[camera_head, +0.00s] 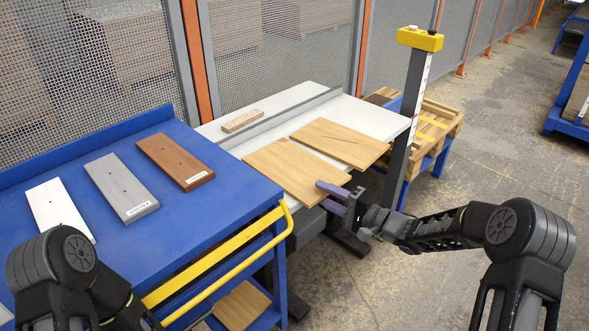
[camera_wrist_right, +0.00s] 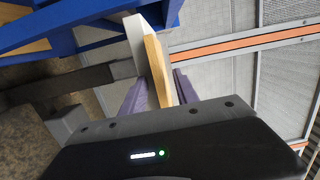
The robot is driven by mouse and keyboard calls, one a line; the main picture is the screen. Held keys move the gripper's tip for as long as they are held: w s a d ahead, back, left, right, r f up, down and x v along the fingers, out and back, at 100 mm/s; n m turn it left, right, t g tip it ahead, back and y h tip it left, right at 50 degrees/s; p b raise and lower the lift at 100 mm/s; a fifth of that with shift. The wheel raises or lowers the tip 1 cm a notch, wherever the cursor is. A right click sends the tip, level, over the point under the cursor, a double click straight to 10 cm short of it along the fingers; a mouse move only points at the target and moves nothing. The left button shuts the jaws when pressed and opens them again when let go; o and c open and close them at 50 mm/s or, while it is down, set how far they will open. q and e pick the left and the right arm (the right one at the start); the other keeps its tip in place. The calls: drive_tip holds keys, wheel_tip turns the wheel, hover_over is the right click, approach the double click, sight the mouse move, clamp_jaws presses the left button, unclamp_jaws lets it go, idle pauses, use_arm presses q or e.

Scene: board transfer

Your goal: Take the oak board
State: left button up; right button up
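Two light oak-coloured boards lie flat on the white-topped table, a near one (camera_head: 290,168) and a far one (camera_head: 340,142); I see no label on either. The near board reaches past the table's front edge. My right gripper (camera_head: 332,198) is at that board's front right corner, its purple fingers apart. In the right wrist view, the board's edge (camera_wrist_right: 157,66) lies between the open fingers (camera_wrist_right: 160,92), nearer to the right-hand one; I cannot tell whether either touches. My left arm's elbow shows at lower left, but its gripper is out of view.
A blue cart (camera_head: 205,228) at left carries a white board (camera_head: 59,208), a grey board (camera_head: 122,187) and a brown board (camera_head: 176,161). A wood strip (camera_head: 242,121) lies behind the grey fence rail. A yellow-topped post (camera_head: 420,40) stands right.

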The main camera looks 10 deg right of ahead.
clamp_jaws()
idle(0.4)
idle(1.1)
